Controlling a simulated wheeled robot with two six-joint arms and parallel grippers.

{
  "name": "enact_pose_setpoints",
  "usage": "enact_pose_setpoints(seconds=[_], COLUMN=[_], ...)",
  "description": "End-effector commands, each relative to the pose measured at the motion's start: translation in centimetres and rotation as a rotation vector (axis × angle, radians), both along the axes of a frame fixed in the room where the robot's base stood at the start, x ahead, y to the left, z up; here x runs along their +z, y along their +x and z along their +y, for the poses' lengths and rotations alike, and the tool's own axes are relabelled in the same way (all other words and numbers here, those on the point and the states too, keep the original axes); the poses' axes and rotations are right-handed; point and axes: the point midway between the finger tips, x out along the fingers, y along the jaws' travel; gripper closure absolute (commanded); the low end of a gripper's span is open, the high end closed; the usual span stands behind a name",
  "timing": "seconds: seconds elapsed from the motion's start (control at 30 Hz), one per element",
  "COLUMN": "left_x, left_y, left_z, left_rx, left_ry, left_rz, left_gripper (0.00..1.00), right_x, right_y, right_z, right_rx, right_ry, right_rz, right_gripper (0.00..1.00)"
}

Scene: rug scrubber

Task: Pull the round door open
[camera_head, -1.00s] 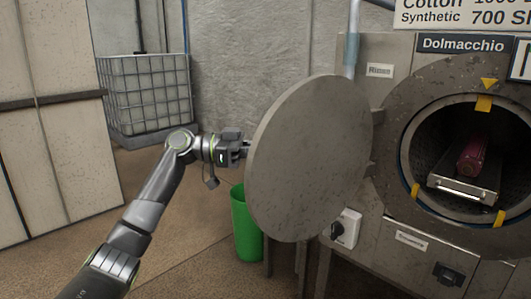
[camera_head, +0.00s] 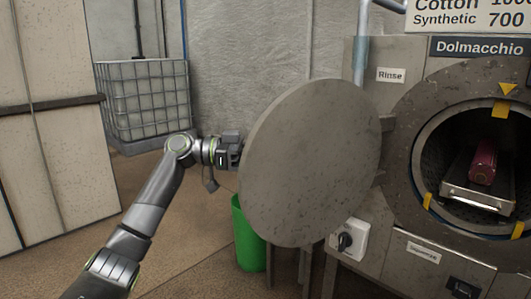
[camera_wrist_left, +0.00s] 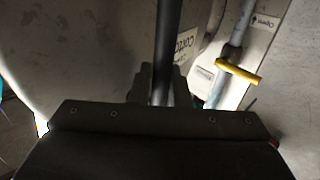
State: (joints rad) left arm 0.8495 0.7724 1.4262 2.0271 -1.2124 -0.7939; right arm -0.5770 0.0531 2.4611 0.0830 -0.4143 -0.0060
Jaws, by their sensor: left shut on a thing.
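The round door (camera_head: 312,165) is a grey metal disc, swung wide open to the left of the machine's round opening (camera_head: 478,165). My left gripper (camera_head: 236,150) is at the door's left edge, its fingertips hidden behind the disc. In the left wrist view, the gripper (camera_wrist_left: 160,92) is shut on a dark bar, the door handle (camera_wrist_left: 168,45), with the pale door surface (camera_wrist_left: 80,45) beside it. My right gripper is not in view.
Inside the opening, a dark red roll (camera_head: 482,163) lies on a metal tray (camera_head: 476,198). A green bin (camera_head: 249,240) stands below the door. A caged white tank (camera_head: 147,100) is at the back left. Brown floor is open between the tank and my left arm.

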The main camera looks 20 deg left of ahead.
Motion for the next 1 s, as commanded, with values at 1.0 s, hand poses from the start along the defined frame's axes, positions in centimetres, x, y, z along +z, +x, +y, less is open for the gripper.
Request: enact_pose_setpoints(seconds=[1.0], left_x=[-0.1], left_y=[-3.5], left_z=[9.6], left_rx=[0.005], left_ry=[0.005], left_rz=[0.005], left_gripper=[0.65], right_x=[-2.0], right_y=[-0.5], right_z=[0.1], right_rx=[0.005], right_ry=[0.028], right_rz=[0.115], right_gripper=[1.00])
